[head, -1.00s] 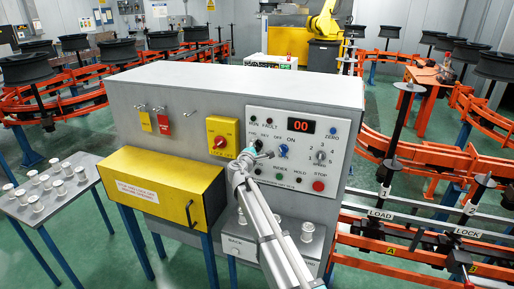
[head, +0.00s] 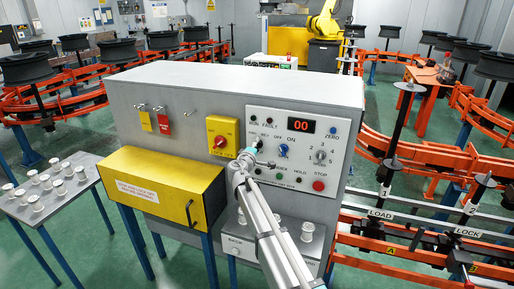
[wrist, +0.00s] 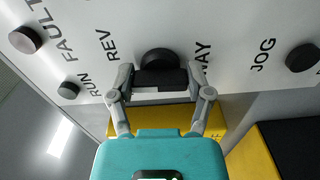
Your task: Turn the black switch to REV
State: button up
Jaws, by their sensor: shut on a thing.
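The black switch (wrist: 158,58) shows at the top middle of the wrist view, on the white panel face, with a dark block-shaped handle. My gripper (wrist: 160,79) has one finger on each side of the handle and is closed on it. The word REV is printed left of the switch. Another label, partly covered by my right finger, is on the right. Which label the switch points at is unclear. In the head view my gripper (head: 252,152) is at the left part of the control panel (head: 333,151) and hides most of the switch.
A blue switch (head: 283,151), a grey selector knob (head: 320,156) and a red stop button (head: 318,186) are on the same panel. A yellow switch plate (head: 222,139) is just left. A yellow box (head: 160,190) juts out below. JOG is printed further right in the wrist view.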

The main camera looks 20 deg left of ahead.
jog(key=m, duration=0.4)
dwell(0.5)
jog(key=o, duration=1.1)
jog(key=shift+f, duration=0.1)
jog(key=shift+o, duration=0.2)
jog(key=s, duration=1.2)
jog(key=shift+a, duration=0.2)
jog(key=shift+d, duration=0.1)
